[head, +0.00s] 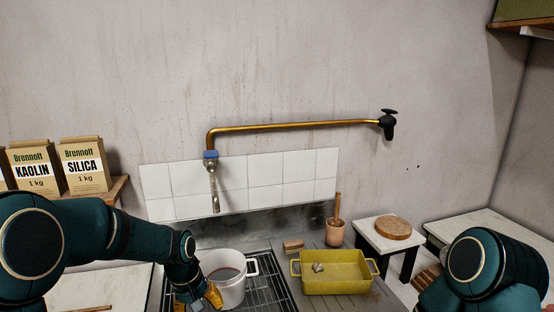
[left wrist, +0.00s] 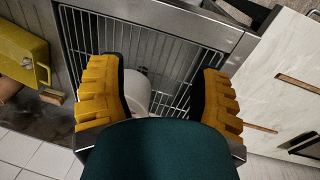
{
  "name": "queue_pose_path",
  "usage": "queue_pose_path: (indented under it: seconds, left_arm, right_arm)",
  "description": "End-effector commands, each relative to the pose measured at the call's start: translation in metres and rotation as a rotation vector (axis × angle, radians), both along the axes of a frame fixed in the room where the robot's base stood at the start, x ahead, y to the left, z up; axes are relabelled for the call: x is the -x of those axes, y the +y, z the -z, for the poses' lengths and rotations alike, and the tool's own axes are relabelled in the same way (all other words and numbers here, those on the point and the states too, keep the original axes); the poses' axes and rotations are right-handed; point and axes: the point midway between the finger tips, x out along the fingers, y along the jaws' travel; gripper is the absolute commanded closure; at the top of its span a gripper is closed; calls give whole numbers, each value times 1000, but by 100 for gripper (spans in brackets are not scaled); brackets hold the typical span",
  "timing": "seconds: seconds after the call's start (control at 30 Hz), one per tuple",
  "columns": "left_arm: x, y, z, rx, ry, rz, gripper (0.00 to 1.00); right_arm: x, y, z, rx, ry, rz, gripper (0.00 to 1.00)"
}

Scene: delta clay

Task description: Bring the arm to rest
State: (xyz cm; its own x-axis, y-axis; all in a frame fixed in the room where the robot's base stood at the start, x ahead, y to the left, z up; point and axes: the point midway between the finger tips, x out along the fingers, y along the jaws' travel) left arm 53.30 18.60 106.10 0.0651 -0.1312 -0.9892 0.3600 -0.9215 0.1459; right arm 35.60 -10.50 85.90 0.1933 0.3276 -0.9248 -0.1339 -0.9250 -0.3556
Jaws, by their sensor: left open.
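My left arm comes in from the left in the head view. My left gripper (head: 212,297), with yellow fingers, is low beside a white pot (head: 232,291) with reddish contents, partly in front of it. In the left wrist view the gripper (left wrist: 160,88) is open, its two fingers wide apart. Part of the white pot (left wrist: 139,92) shows between and beyond the fingers, over the wire rack. I cannot tell whether a finger touches the pot. My right arm shows at the lower right of the head view, but its gripper is out of frame.
The pot stands on a wire rack (head: 264,290) set in the sink. To its right are a yellow tub (head: 336,286), a small block (head: 293,246) and a pink cup (head: 335,232). A brass tap (head: 290,126) reaches over the sink. Bags (head: 85,167) stand on a left shelf.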

Motion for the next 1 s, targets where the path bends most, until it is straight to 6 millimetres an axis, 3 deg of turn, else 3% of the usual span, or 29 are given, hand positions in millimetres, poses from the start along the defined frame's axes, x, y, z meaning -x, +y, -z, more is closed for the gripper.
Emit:
queue_pose_path:
  seconds: [0.03, 0.17, 0.3, 0.43, 0.6, 0.7, 1.0]
  left_arm:
    - [8, -6, 30, 15, 4, 20, 36]
    - [32, -25, 96, 62, -22, 78, 36]
    - [77, -49, 167, 118, -56, 136, 36]
    - [123, -67, 214, 156, -97, 171, 36]
    - [166, -80, 242, 175, -142, 195, 36]
    - [178, -83, 247, 177, -157, 201, 36]
    - [181, -84, 248, 176, -166, 203, 36]
  right_arm:
    - [0, 0, 6, 0, 0, 0, 26]
    - [0, 1, 16, 1, 3, -2, 26]
    - [2, 1, 28, 1, 6, -4, 26]
    - [3, 2, 37, 2, 10, -6, 26]
    - [3, 2, 45, 3, 12, -8, 26]
    - [4, 2, 46, 3, 12, -9, 26]
    - [4, 2, 46, 3, 13, -9, 26]
